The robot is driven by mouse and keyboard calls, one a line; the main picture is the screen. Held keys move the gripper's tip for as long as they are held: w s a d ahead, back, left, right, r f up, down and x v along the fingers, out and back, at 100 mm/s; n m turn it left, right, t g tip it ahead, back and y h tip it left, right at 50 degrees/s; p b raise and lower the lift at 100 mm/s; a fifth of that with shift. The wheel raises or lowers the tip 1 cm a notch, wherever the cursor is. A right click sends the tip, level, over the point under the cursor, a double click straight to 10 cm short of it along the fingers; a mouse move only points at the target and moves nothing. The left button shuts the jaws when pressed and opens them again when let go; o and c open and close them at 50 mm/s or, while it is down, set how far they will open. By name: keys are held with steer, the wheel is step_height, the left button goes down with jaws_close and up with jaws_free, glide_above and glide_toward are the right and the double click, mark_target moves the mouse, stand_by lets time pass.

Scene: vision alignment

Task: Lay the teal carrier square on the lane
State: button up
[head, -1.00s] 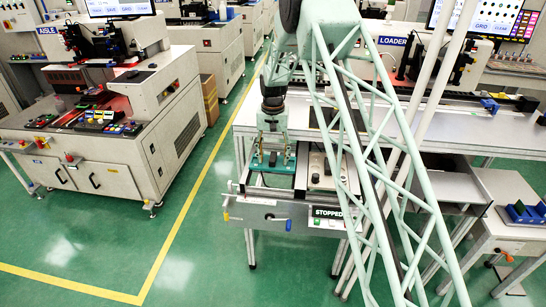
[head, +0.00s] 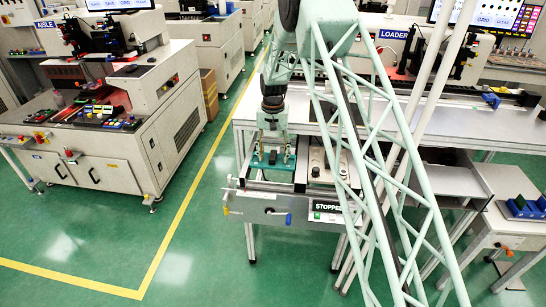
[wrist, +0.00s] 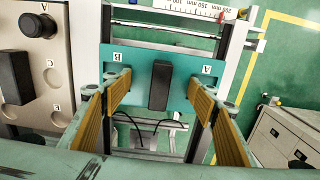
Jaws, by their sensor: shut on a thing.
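The teal carrier (wrist: 138,75) is a flat plate with a black block (wrist: 160,82) upright at its middle and letters A and B on its face. My gripper (wrist: 160,93) has a yellow-padded finger on each side of the black block and is shut on the carrier; the exact contact is hard to see. The lane's rails (wrist: 233,45) run below the carrier, and its upper edge looks roughly parallel to the crossbar. In the head view the carrier (head: 257,161) hangs at the lane's front end, partly behind my gripper (head: 272,158). Whether it touches the rails is unclear.
A grey panel with a black knob (wrist: 38,25) and round recesses lies left of the lane. A millimetre scale (wrist: 185,8) is beyond the carrier. A STOPPED sign (head: 328,207) is on the table front. My lattice arm hides part of the table.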

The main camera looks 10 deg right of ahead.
steer(key=shift+f, duration=0.3)
stand_by(0.5)
steer(key=o, duration=1.1)
step_height(320, 180, up, 10)
steer(key=shift+r, duration=1)
